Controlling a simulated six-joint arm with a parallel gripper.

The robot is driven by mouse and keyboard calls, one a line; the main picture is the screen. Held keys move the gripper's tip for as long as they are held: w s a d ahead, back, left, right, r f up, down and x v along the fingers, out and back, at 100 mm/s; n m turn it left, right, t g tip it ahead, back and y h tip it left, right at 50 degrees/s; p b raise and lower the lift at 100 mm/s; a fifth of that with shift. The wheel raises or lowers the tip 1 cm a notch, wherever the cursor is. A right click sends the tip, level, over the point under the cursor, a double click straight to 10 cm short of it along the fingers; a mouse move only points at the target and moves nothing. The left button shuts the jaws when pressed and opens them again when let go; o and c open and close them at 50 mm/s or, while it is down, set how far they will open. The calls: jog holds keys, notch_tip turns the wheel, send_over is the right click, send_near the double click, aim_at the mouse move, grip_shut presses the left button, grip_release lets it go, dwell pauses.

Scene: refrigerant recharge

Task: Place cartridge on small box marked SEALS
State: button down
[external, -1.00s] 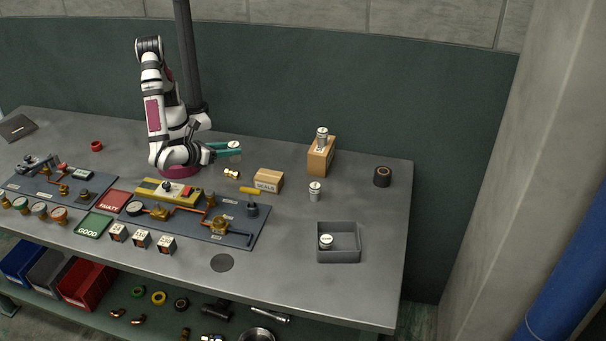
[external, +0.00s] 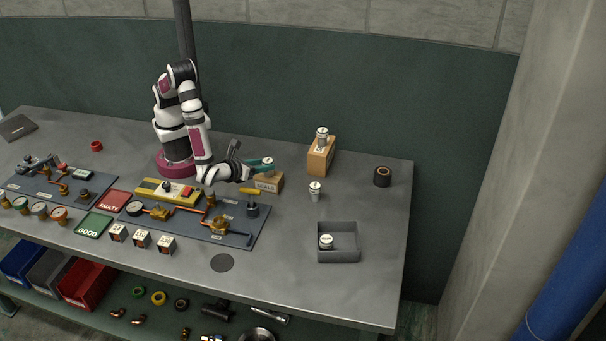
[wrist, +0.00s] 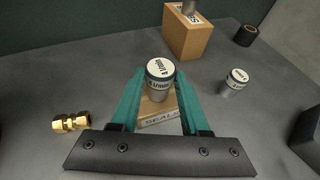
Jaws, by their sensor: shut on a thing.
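My gripper (external: 262,165) has teal fingers, shut on a white-topped cartridge (wrist: 160,76) with a printed label on its cap. The cartridge is upright between the fingertips. The small cardboard box marked SEALS (external: 268,185) is directly below it, and the box's printed front (wrist: 160,119) shows in the wrist view under the cartridge. The cartridge and fingers hide part of the box's top. I cannot tell whether the cartridge's bottom touches the box.
A taller box (external: 321,160) with a cartridge on top stands behind to the right. Another cartridge (external: 315,191) stands on the bench nearby. A grey tray (external: 338,257) holds one more. A brass fitting (wrist: 70,122) lies left of the SEALS box. A black-brown ring (external: 382,177) stands far right.

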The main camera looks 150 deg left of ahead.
jog(key=shift+f, duration=0.15)
jog(key=shift+c, duration=2)
grip_release()
jog(key=v, duration=1.2)
jog(key=s+d+r+n+h, duration=0.1)
jog(key=s+r+n+h, duration=0.4)
jog(key=s+r, duration=0.35)
jog(key=s+d+r+n+t+h, duration=0.1)
jog(key=s+d+n+t+h, duration=0.2)
jog(key=s, duration=0.7)
jog(key=d+t+h, duration=0.1)
jog(key=d+h, duration=0.1)
jog(key=shift+s+n+h, duration=0.15)
jog(key=shift+n+h, duration=0.15)
jog(key=shift+h, duration=0.1)
jog(key=shift+d+r, duration=0.15)
